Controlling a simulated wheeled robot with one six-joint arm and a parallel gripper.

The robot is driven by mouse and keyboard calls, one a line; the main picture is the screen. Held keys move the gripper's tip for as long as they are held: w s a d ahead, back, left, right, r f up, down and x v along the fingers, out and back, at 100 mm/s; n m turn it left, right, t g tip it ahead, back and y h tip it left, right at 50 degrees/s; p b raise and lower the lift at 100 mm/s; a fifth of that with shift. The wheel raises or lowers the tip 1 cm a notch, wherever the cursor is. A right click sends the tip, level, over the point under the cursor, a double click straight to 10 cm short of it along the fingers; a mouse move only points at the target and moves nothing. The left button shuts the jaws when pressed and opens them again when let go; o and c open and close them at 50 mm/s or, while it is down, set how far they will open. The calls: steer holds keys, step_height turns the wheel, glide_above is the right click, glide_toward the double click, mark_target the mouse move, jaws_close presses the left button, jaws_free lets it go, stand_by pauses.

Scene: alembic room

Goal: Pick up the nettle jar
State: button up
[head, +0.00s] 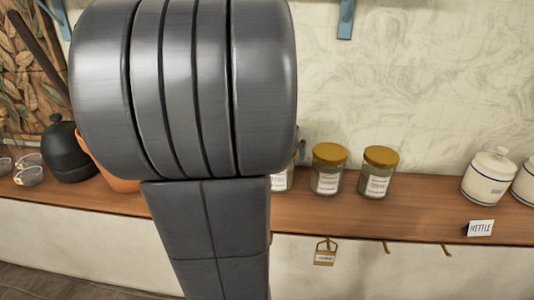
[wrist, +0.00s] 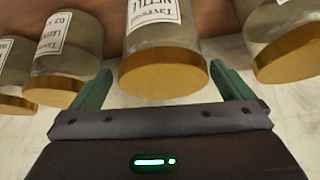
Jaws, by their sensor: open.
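Several glass jars with gold lids and white labels show upside down in the wrist view. One jar (wrist: 160,48) lies between the two green fingers of my gripper (wrist: 163,78), which is open. I cannot tell whether the fingers touch the jar. A small card reading NETTLE (head: 480,229) stands at the shelf's front edge on the right.
In the wrist view, neighbouring jars stand close on the left (wrist: 62,62) and right (wrist: 283,45). In the head view, two jars (head: 328,170) (head: 378,172) stand on the wooden shelf (head: 420,215). White canisters (head: 489,178) stand right, a black pot (head: 67,150) left.

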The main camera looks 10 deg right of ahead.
steer(key=shift+x, duration=1.95)
steer(key=shift+a, duration=0.15)
steer(key=shift+c, duration=0.2)
steer(key=c, duration=1.1)
steer(key=shift+r, duration=0.1)
